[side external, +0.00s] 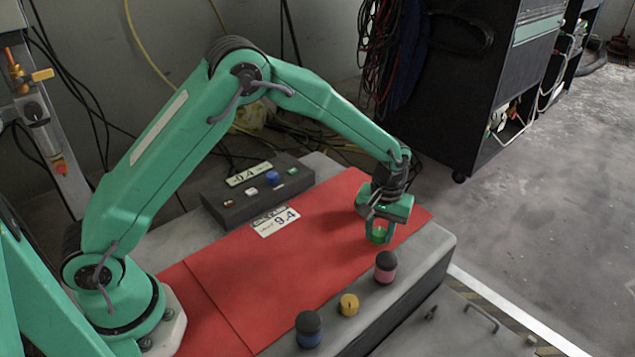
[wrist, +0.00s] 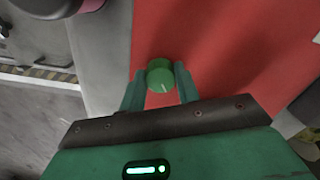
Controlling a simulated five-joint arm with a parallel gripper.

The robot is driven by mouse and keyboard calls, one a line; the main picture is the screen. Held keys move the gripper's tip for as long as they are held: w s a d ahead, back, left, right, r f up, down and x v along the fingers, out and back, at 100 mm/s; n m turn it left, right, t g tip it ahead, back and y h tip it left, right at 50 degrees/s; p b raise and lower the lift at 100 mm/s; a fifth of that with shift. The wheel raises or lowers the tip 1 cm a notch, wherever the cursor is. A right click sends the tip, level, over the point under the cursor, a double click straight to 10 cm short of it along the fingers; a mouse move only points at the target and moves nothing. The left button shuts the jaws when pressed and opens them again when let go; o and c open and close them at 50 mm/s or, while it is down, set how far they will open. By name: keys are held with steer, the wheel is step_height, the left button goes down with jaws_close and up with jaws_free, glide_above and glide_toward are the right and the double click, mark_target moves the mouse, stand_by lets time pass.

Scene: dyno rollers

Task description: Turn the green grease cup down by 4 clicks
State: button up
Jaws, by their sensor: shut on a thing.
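The green grease cup (side external: 379,235) stands on the red mat near its front right edge. In the wrist view the green cup (wrist: 160,76) shows as a round knob with a pale mark at its lower edge. My gripper (side external: 378,232) points down over the cup. In the wrist view the two fingers of my gripper (wrist: 160,88) sit on either side of the cup, shut on it. The far sides of the cup's base are hidden.
A pink cup with a dark top (side external: 385,268), a small yellow knob (side external: 349,305) and a blue cup with a dark top (side external: 309,329) stand along the grey front edge. The middle of the red mat (side external: 290,260) is clear.

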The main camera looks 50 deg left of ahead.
mark_target(379, 232)
steer(key=m, duration=0.8)
steer(key=shift+d, duration=0.1)
steer(key=m, duration=0.3)
steer(key=shift+m, duration=2)
steer(key=o, duration=1)
steer(key=shift+r, duration=0.1)
steer(key=shift+r, duration=3.85)
